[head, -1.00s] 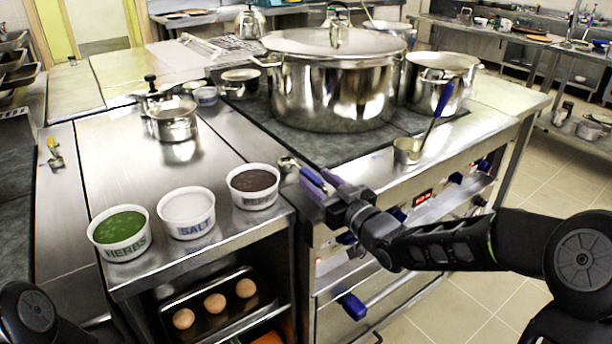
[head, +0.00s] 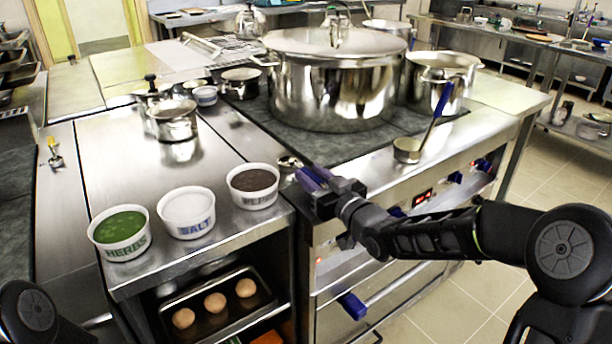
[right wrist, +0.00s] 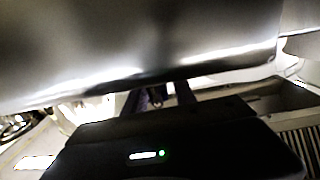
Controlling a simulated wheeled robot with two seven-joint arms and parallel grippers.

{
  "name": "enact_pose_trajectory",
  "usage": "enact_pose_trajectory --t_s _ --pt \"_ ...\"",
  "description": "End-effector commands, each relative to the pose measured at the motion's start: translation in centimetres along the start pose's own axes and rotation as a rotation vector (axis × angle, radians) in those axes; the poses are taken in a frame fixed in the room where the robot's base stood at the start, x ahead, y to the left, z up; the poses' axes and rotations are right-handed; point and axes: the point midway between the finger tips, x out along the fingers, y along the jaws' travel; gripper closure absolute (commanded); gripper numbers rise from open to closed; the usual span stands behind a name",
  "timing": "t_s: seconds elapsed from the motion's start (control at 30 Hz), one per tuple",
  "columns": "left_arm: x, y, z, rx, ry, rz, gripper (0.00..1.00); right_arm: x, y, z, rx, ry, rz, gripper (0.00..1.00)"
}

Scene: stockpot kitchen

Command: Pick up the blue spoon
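The blue spoon's metal bowl (head: 288,162) shows at the stove's front left corner, just beyond the pepper bowl. Its blue handle is mostly hidden by my right gripper and cannot be told apart from the bluish fingers. My right gripper (head: 314,178) is at the handle, its fingertips pointing toward the spoon's bowl. In the right wrist view the two fingers (right wrist: 157,98) stand apart, with a small dark shape between them; contact with the handle cannot be made out. My left gripper is out of view.
A ladle with a blue handle (head: 434,115) rests on the stove's front right. A large stockpot (head: 335,90) stands behind. Bowls of herbs (head: 122,250), salt (head: 190,228) and pepper (head: 253,200) line the left counter's edge. Eggs lie on a tray (head: 170,301) below.

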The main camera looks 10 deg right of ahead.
Motion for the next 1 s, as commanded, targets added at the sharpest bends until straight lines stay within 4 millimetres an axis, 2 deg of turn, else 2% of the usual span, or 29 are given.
enact_pose_trajectory --t_s 0.07,0.37,1.0 --pt "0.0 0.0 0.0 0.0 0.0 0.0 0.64 0.0 0.0 -0.01 0.0 0.0 0.0 0.75" --pt "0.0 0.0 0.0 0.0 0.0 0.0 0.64 0.0 0.0 0.0 0.0 0.0 0.0 1.0" --pt "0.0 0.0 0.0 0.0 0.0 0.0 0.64 0.0 0.0 0.0 0.0 0.0 0.0 1.0"
